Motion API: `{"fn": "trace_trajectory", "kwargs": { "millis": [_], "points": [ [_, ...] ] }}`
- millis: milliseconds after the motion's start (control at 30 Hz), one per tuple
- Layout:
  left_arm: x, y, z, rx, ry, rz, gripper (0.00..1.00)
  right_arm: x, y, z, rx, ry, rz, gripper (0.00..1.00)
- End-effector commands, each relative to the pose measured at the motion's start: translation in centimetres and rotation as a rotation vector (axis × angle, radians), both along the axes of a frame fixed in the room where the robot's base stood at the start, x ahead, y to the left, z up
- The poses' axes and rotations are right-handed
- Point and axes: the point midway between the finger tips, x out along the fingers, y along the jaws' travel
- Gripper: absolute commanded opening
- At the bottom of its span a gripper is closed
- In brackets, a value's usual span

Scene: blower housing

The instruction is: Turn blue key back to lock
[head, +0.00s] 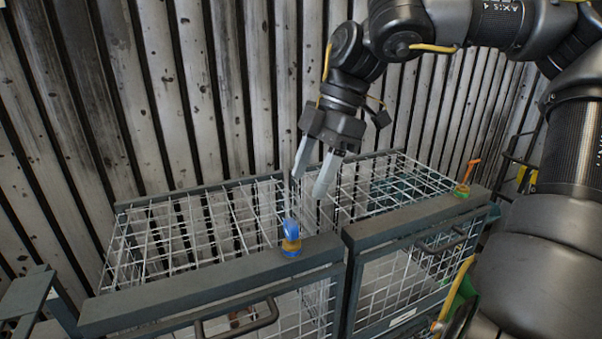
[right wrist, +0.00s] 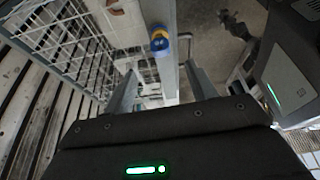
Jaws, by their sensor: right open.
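The blue key (head: 290,229) stands upright in an orange-yellow lock base (head: 291,247) on the dark top rail of the left wire cage. In the right wrist view the blue key (right wrist: 157,34) shows from above on the rail, between and beyond the fingertips. My right gripper (head: 311,184) points down above the cages, a little above and to the right of the key. Its two fingers are apart and empty, and it does not touch the key. My left gripper is not in view.
Two wire cages with dark frames stand side by side. The left one has a front handle (head: 238,320); the right one has another handle (head: 441,240). An orange key (head: 468,170) in a green base stands on the right cage's rail. A corrugated wall (head: 190,90) is behind.

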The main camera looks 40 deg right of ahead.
Motion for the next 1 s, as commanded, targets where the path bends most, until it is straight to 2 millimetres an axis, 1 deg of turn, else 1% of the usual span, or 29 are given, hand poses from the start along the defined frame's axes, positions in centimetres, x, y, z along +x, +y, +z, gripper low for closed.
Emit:
{"fn": "trace_trajectory", "kwargs": {
  "millis": [167,600,800,1000],
  "points": [
    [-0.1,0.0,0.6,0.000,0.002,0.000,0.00,0.1,0.5,-1.2,0.003,0.005,0.002,0.56],
    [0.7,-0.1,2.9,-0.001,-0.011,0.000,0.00,1.0,3.3,-8.0,0.003,0.005,0.005,0.56],
    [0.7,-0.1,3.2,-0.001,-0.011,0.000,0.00,1.2,3.9,-9.6,0.004,0.002,0.004,0.56],
    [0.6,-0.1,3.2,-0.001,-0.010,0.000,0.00,1.3,4.0,-10.0,0.004,-0.001,0.003,0.56]
  ]
}}
